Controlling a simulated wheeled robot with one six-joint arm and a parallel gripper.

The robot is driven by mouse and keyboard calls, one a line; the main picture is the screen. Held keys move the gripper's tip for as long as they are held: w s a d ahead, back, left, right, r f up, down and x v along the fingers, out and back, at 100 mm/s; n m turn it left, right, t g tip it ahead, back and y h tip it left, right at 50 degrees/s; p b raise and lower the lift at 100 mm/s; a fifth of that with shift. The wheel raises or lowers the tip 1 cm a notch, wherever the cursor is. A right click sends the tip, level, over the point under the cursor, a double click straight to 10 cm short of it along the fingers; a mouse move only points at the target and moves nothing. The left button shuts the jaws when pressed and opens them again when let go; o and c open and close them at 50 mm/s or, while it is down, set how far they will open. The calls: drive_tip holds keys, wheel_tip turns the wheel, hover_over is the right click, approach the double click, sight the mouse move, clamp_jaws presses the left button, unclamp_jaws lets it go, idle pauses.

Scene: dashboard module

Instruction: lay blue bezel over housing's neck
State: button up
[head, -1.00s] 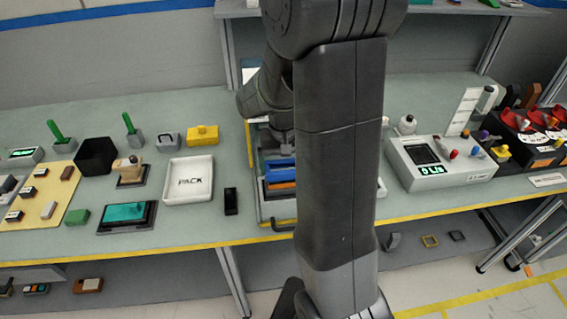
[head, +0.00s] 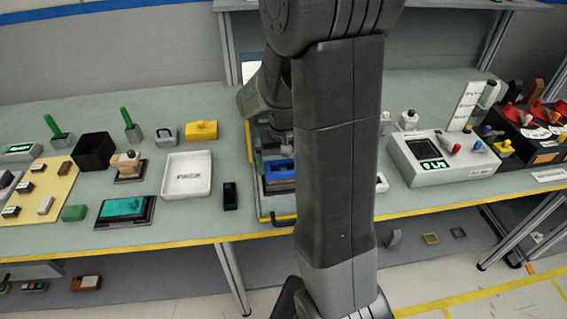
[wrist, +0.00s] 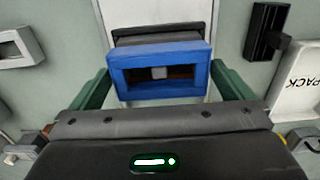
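The blue bezel (wrist: 158,72) is a rectangular frame in the middle of the wrist view. My gripper (wrist: 160,82) has its green fingers against the bezel's left and right sides and looks shut on it. A brown part with a grey square shows through the bezel's opening; it looks like the housing's neck (wrist: 158,73). In the head view the bezel (head: 280,169) sits just above an orange-brown strip (head: 281,187), probably the housing. My arm hides their right part. I cannot tell whether the bezel rests on the housing.
A white PACK tray (head: 187,190) and a small black block (head: 230,197) stand left of the bezel. A grey console with a display (head: 440,172) stands to the right, beyond my arm. The yellow table edge (head: 180,245) runs in front.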

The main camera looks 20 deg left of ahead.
wheel_tip(320, 180, up, 14)
drive_tip(key=shift+b, duration=0.3)
drive_tip(key=shift+f, duration=0.15)
idle(0.5)
wheel_tip(320, 180, down, 14)
drive_tip(key=shift+r+p, duration=0.1)
drive_tip(key=shift+p, duration=0.2)
drive_tip(key=shift+r, duration=0.4)
drive_tip(key=shift+f, duration=0.1)
